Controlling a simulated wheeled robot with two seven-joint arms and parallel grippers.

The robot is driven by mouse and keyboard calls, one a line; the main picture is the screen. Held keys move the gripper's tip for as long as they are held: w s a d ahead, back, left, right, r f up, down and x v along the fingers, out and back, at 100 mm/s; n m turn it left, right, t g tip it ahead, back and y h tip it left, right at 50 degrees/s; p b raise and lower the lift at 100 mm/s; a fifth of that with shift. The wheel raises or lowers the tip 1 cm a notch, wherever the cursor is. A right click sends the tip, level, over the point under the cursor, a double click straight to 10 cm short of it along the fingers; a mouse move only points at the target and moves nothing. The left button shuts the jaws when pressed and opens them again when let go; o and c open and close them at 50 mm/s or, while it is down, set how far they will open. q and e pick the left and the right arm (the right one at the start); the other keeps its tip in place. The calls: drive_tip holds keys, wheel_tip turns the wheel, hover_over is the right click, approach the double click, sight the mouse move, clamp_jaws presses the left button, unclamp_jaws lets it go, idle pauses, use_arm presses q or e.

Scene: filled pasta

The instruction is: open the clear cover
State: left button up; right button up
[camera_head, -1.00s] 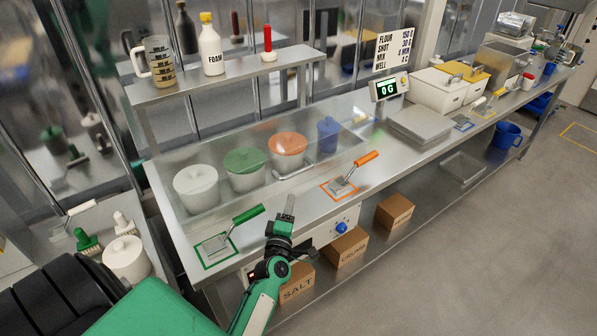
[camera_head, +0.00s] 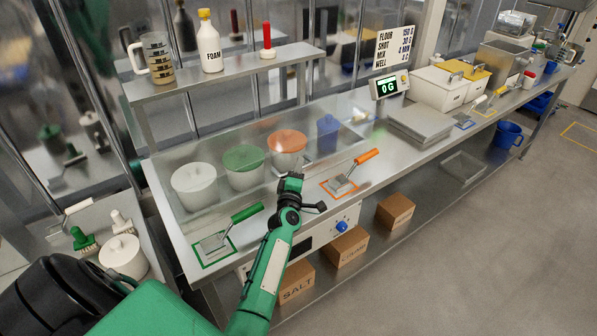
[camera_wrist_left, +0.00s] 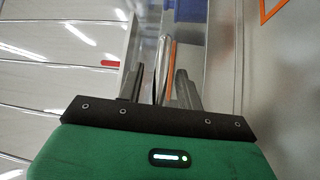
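The clear cover (camera_head: 226,203) is down over the row of tubs at the left end of the steel bench. A curved metal handle (camera_wrist_left: 164,62) shows in the left wrist view, close ahead of my gripper. My left gripper (camera_head: 290,180) is at the cover's front edge, in front of the orange-lidded tub. In the left wrist view its two fingers (camera_wrist_left: 170,90) stand apart, with the handle between or just beyond them; contact cannot be told. My right gripper is not in view.
Under the cover stand a white tub (camera_head: 195,187), a green-lidded tub (camera_head: 244,168), an orange-lidded tub (camera_head: 288,150) and a blue one (camera_head: 328,131). Green (camera_head: 232,228) and orange (camera_head: 350,172) scoops lie along the bench front. A shelf (camera_head: 225,77) stands behind.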

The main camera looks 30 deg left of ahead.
use_arm(q)
clamp_jaws()
drive_tip(key=shift+r, duration=0.1)
